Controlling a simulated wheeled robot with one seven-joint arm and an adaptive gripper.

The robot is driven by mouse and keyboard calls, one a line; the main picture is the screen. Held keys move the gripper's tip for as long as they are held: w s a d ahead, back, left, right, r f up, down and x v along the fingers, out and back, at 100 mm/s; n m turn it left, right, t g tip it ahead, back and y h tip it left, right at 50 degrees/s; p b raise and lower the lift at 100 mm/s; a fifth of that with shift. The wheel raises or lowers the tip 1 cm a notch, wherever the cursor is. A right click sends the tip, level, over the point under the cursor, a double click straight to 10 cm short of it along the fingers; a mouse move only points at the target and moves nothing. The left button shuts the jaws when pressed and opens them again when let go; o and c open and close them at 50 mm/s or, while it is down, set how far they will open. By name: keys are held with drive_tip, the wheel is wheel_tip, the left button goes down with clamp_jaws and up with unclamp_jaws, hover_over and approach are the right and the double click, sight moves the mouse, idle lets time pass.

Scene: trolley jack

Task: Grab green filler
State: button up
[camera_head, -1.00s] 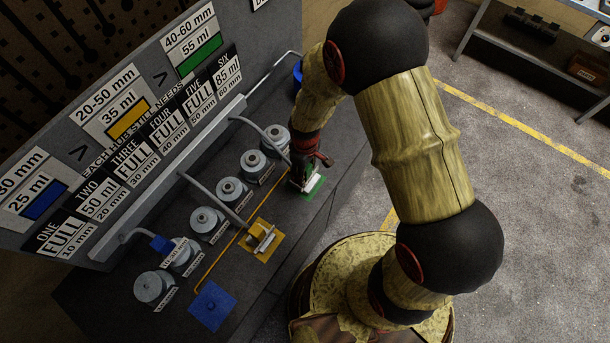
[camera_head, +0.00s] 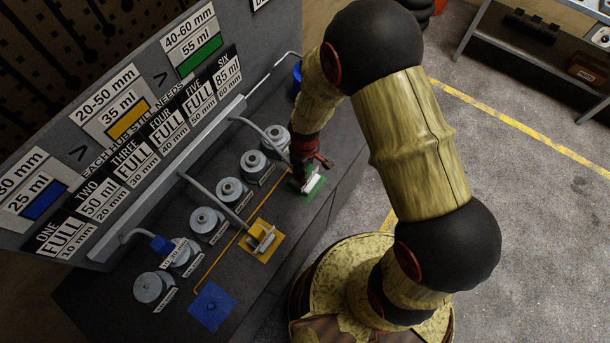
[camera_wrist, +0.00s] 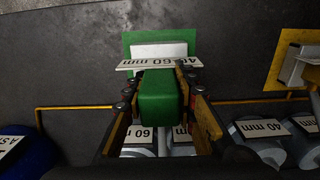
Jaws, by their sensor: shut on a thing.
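The green filler (camera_wrist: 158,98) is a green block with a white label reading "40-60 mm", over a green pad (camera_wrist: 128,42) on the dark bench. In the wrist view my gripper (camera_wrist: 160,92) has one finger on each side of the green block and is shut on it. In the head view my gripper (camera_head: 308,172) is at the green pad (camera_head: 311,183), at the right end of the row. The gripper partly hides the filler there. I cannot tell whether the filler touches the pad.
Several grey hub cylinders (camera_head: 229,190) stand in a row along the bench, with grey pipes behind them. A yellow filler (camera_head: 259,236) stands on a yellow pad. A blue pad (camera_head: 212,306) lies empty at the front. A blue filler (camera_head: 162,243) sits at the hubs. A sign board rises behind.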

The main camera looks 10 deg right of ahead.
clamp_jaws()
drive_tip(key=shift+r, duration=0.2)
idle(0.4)
